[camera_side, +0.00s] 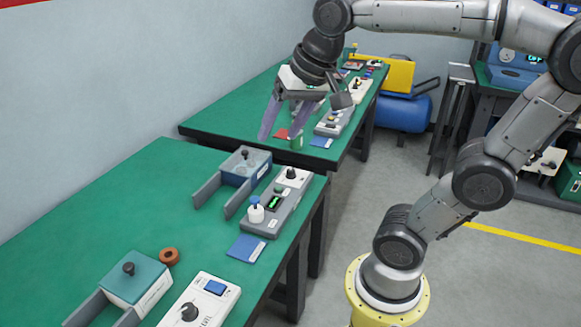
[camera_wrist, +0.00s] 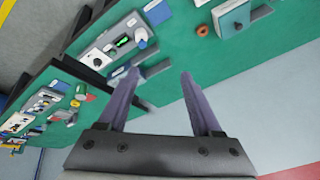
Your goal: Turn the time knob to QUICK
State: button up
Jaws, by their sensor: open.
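Two control boxes on the near green bench carry black knobs, and I cannot read which one is the time knob. A white box (camera_side: 212,299) at the front has a large black knob (camera_side: 189,311) with dark lettering beside it. A grey box (camera_side: 275,205) farther back has a small black knob (camera_side: 292,173), a green display and a white-and-blue bottle-like part (camera_side: 256,210). The grey box also shows in the wrist view (camera_wrist: 122,42). My gripper (camera_side: 281,137) is open and empty, its purple fingers above the gap between benches, away from both knobs; they also show in the wrist view (camera_wrist: 158,76).
On the near bench stand a blue-grey clamp block (camera_side: 245,164), a teal-topped block (camera_side: 136,278), an orange ring (camera_side: 169,256) and a blue card (camera_side: 246,248). The near bench's left side is clear.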

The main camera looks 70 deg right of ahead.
jog(key=w+d+m+g, duration=0.2)
jog(key=w+d+m, duration=0.3)
jog(key=w+d, duration=0.35)
jog(key=m+g, duration=0.3)
jog(key=m, duration=0.3)
send_over(291, 170)
notch_tip(291, 170, down, 17)
jog(key=shift+y, duration=0.3)
notch_tip(291, 170, down, 13)
jog(key=shift+w+f, duration=0.1)
grip_shut()
